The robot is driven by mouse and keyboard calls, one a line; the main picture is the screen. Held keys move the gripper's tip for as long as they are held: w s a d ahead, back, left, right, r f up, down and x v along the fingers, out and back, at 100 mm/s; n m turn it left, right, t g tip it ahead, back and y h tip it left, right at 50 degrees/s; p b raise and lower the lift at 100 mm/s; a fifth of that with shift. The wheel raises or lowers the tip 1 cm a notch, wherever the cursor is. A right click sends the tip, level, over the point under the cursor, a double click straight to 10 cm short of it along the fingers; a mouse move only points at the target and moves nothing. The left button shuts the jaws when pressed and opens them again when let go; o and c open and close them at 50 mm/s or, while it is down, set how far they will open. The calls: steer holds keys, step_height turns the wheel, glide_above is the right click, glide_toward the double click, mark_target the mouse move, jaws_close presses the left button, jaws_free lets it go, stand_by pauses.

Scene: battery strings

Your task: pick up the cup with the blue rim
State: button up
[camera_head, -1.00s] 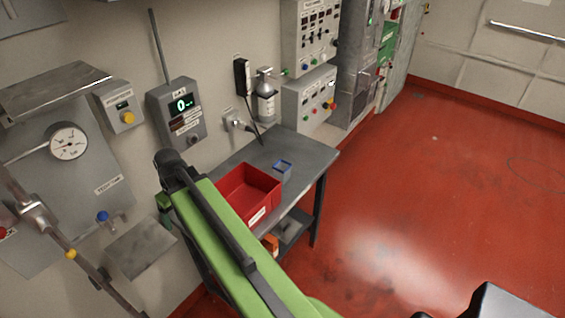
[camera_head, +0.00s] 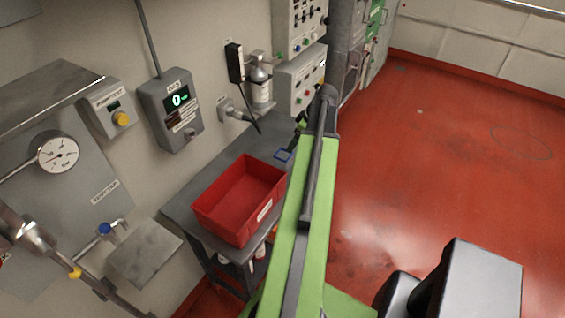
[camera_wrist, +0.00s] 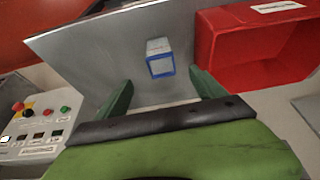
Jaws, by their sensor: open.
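The cup with the blue rim (camera_wrist: 160,60) stands on the grey table (camera_wrist: 95,55) in the wrist view. It is small, square and pale, with a blue edge. In the head view the cup (camera_head: 283,155) shows at the table's far end, just left of my arm. My gripper (camera_wrist: 156,90) is open, with its two green fingers apart. In the wrist view the cup lies beyond the fingertips and between their lines, with nothing held. In the head view my gripper is mostly hidden behind my arm.
A red bin (camera_head: 240,200) sits on the table beside the cup; in the wrist view the bin (camera_wrist: 205,45) is close to the right finger. A control panel (camera_head: 300,80), a bottle (camera_head: 260,85) and a hanging black cable are at the wall behind. Red floor (camera_head: 430,170) is open to the right.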

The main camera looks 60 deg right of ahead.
mark_target(287, 156)
steer(key=b+x, duration=0.3)
steer(key=x, duration=0.1)
steer(key=b+x, duration=0.7)
steer(key=shift+s+d+f+b, duration=0.2)
steer(key=shift+f+b, duration=0.2)
steer(key=shift+f, duration=0.15)
steer(key=shift+w+f, duration=0.15)
steer(key=shift+w, duration=0.1)
steer(key=b+x, duration=0.4)
steer(key=x, duration=0.1)
steer(key=shift+w+a+b, duration=0.2)
steer(key=shift+w+b, duration=0.15)
steer(key=shift+b, duration=0.05)
steer(key=shift+r, duration=0.2)
steer(key=shift+c, duration=0.3)
steer(key=c, duration=1.4)
steer(key=shift+r+p, duration=0.15)
steer(key=shift+p, duration=0.15)
